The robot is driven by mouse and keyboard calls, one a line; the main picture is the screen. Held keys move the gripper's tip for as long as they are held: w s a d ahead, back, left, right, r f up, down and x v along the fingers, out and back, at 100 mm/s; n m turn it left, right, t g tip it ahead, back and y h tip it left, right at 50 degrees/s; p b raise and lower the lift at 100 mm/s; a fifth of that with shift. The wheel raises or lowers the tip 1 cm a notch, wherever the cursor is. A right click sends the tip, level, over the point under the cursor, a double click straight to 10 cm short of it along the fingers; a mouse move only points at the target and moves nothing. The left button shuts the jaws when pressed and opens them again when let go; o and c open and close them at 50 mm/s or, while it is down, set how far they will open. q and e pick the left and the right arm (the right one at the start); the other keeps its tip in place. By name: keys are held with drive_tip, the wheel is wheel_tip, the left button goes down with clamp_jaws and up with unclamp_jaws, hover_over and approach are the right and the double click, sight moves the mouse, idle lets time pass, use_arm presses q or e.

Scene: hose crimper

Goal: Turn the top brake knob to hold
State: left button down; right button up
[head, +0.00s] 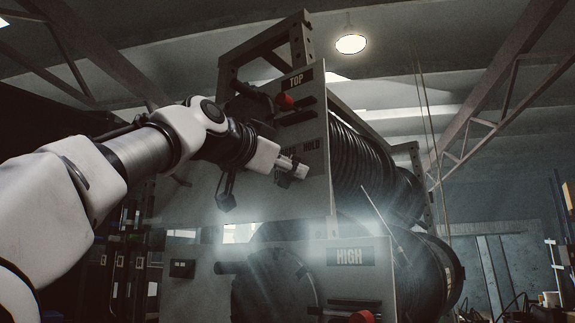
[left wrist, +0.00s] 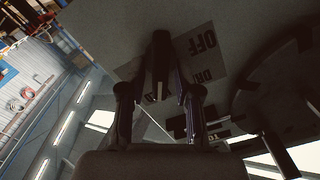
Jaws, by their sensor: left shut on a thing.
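The dark top brake knob (left wrist: 161,48) shows in the left wrist view as a narrow upright bar on the grey panel. My left gripper (head: 293,168) is shut on it, with a finger on each side. In the head view the gripper is against the upper panel (head: 200,200), just below the HOLD label (head: 312,145), and hides most of the knob. In the left wrist view an OFF label (left wrist: 203,41) lies right of the knob, with other lettering partly hidden below. I cannot tell exactly which label the knob points to. My right gripper is not in view.
A red-tipped lever (head: 285,100) sits by the TOP label (head: 297,82), above my gripper. Black hose reels (head: 362,170) stand behind the panel.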

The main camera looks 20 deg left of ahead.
use_arm(q)
drive_tip(key=c, duration=1.2)
unclamp_jaws()
drive_tip(key=shift+o, duration=0.3)
drive_tip(key=shift+w+d+f, duration=0.1)
drive_tip(key=shift+w, duration=0.3)
drive_tip(key=shift+s, duration=0.25)
